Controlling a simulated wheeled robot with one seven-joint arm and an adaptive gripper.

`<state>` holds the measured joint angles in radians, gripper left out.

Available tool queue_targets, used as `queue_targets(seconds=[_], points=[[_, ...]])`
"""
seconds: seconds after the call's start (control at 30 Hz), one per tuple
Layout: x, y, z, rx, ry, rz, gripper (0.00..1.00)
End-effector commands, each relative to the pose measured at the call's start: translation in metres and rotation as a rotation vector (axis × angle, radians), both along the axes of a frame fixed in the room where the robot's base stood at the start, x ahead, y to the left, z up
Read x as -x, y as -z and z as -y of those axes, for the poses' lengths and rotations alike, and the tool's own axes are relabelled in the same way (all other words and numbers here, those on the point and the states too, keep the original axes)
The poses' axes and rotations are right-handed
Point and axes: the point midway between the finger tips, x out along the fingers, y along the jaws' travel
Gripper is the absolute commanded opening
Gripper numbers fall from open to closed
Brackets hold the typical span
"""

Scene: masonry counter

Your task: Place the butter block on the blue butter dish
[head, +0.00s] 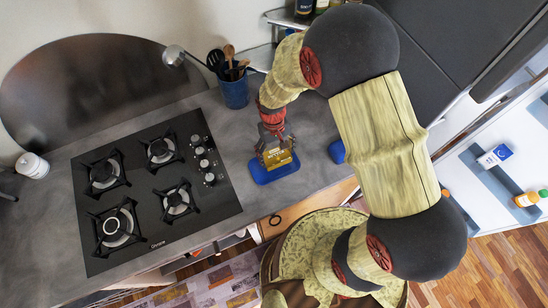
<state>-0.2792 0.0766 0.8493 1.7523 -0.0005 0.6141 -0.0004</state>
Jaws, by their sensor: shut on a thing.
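The butter block (284,160) is yellow and sits between the fingers of my gripper (275,155), which is shut on it. The blue butter dish (262,178) lies on the grey counter to the right of the hob. The block appears over the dish, within its outline in this view. I cannot tell whether the block touches the dish or is held a little above it. The gripper and block hide part of the dish.
A black gas hob (155,190) is left of the dish. A blue utensil pot (234,92) stands behind, near the wall. A small blue object (337,151) lies to the right, partly hidden by my arm. The counter's front edge is close to the dish.

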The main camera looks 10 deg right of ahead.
Motion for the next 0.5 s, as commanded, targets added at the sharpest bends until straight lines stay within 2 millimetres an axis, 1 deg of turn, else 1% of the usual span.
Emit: queue_targets(seconds=[0.13,0.2,0.3,0.4,0.5], points=[[-0.001,0.007,-0.006,0.000,-0.001,0.000,0.42],[-0.001,0.013,-0.012,0.000,-0.002,0.000,0.42],[0.000,0.029,-0.009,0.001,0.000,-0.004,0.42],[-0.001,0.040,-0.010,0.000,0.000,-0.001,0.42],[-0.001,0.042,-0.010,0.000,0.000,0.001,0.42]])
